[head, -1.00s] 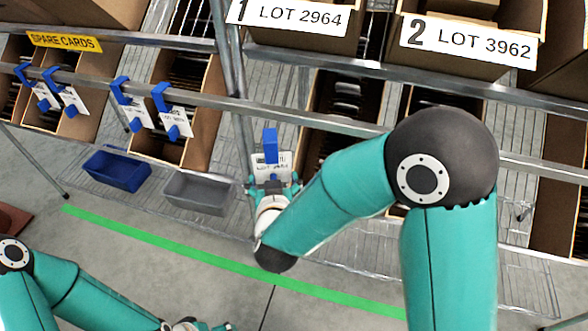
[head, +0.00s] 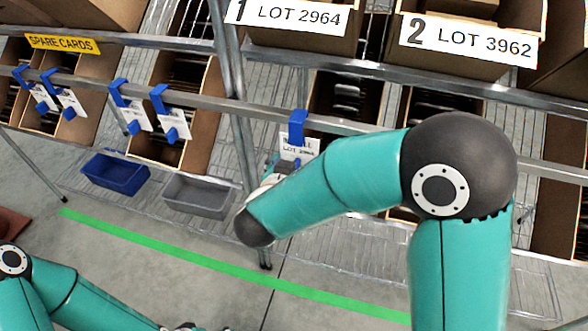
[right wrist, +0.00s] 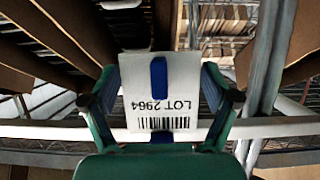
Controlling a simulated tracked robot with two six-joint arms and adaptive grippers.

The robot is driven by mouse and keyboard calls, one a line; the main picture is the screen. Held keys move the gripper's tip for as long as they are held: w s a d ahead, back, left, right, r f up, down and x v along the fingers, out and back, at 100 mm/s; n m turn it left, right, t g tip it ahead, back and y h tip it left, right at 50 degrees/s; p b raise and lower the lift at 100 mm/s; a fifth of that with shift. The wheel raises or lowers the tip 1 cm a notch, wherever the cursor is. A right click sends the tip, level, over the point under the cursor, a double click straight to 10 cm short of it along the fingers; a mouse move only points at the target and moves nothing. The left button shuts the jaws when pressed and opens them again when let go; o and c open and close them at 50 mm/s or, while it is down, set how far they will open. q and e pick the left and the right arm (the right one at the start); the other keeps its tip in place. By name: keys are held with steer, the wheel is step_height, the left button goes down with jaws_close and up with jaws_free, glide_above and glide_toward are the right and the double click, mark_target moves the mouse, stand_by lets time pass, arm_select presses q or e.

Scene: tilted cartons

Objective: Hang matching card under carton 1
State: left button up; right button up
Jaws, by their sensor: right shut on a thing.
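Carton 1 (head: 345,44) is at the top, with the label "1 LOT 2964" (head: 290,15). My right gripper (head: 284,165) is shut on a white card (head: 299,147) with a blue hook (head: 297,124). The card is below carton 1, at the lower front rail (head: 345,127). The hook overlaps the rail in the picture; I cannot tell whether it rests on it. In the right wrist view the card (right wrist: 135,108) reads "LOT 2964" upside down, between the two fingers. My left gripper (head: 185,327) is mostly cut off at the bottom edge.
Several spare cards (head: 75,103) hang by blue hooks on the left rail, near the yellow "SPARE CARDS" sign (head: 62,44). A metal post (head: 232,90) stands left of the held card. Carton 2 (head: 455,60) is to the right. Blue (head: 115,174) and grey (head: 198,196) bins sit low.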

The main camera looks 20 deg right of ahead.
steer(key=shift+w+d+b, duration=0.25)
steer(key=shift+w+d, duration=0.3)
steer(key=shift+w, duration=0.25)
steer(key=shift+w+d+b, duration=0.2)
steer(key=shift+w+d, duration=0.35)
steer(key=shift+w, duration=0.25)
steer(key=shift+f+b, duration=0.35)
steer(key=shift+f, duration=0.45)
steer(key=o, duration=0.9)
steer(key=shift+c, duration=0.2)
